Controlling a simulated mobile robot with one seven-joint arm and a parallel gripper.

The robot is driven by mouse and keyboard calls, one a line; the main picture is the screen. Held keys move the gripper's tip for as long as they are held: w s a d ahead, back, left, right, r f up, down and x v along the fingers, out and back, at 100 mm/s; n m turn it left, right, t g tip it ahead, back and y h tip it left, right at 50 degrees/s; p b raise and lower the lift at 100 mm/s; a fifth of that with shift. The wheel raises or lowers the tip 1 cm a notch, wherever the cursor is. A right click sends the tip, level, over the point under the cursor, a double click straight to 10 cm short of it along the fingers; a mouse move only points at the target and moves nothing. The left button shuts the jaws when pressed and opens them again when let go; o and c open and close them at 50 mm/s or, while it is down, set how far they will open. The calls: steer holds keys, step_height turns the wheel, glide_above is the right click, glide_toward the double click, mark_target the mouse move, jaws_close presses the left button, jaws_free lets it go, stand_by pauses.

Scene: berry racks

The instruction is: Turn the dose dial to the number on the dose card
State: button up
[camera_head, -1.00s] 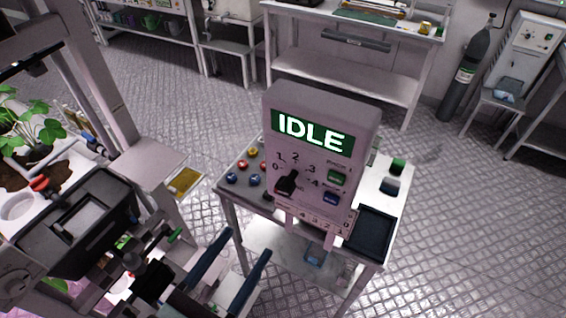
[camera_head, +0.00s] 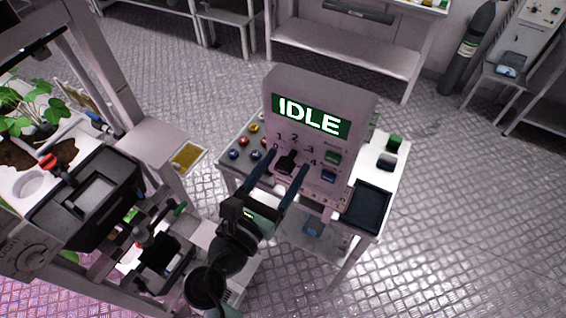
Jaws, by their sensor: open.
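The control box (camera_head: 318,94) stands upright on a small table, its green display reading IDLE. The black dose dial (camera_head: 286,163) is on its front, in an arc of small numbers partly hidden by my fingers. I cannot tell exactly which number the dial points to. A narrow strip with small figures (camera_head: 327,201) runs along the box's lower edge; I cannot tell whether it is the dose card. My gripper (camera_head: 289,161) is open, its two long dark fingers reaching up toward the box, one on each side of the dial in the picture. Contact cannot be told.
A green button (camera_head: 332,158) and a blue button (camera_head: 328,175) sit right of the dial. Colored knobs (camera_head: 253,128) are on the table at left. A dark tray (camera_head: 367,206) lies at right. A plant bench (camera_head: 70,195) stands at far left.

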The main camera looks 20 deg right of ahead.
steer(key=shift+c, duration=0.3)
jaws_close()
steer(key=shift+m, duration=0.4)
steer(key=m+b, duration=0.2)
steer(key=m, duration=0.1)
steer(key=shift+f+m, duration=0.15)
steer(key=shift+m, duration=0.25)
steer(key=m+b, duration=0.4)
steer(key=m, duration=0.1)
steer(key=m+b, duration=0.4)
steer(key=m, duration=0.2)
steer(key=shift+m+b, duration=1.85)
steer(key=shift+m, duration=0.25)
